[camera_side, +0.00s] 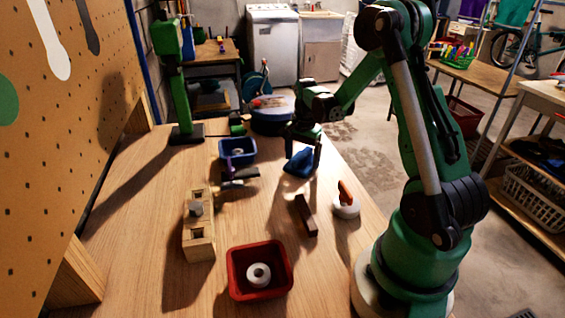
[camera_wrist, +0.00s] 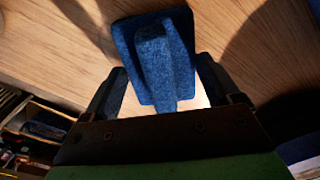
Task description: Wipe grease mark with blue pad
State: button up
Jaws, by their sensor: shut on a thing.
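The blue pad (camera_side: 300,163) is at the right edge of the wooden bench in the side view, below my gripper (camera_side: 303,148). In the wrist view the blue pad (camera_wrist: 155,50) has a raised block-like grip on a flat base. My gripper (camera_wrist: 165,95) has one dark finger on each side of this grip and is shut on it. The pad appears to be at or just above the bench top; I cannot tell whether it touches. No grease mark can be made out in either view.
A pegboard (camera_side: 60,140) borders the left.

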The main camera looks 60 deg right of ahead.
aim_at(310, 182)
jog(key=shift+s+a, duration=2.2)
jog(key=shift+s+a+r, duration=0.1)
jog(key=shift+r, duration=0.9)
notch_tip(310, 182, up, 6)
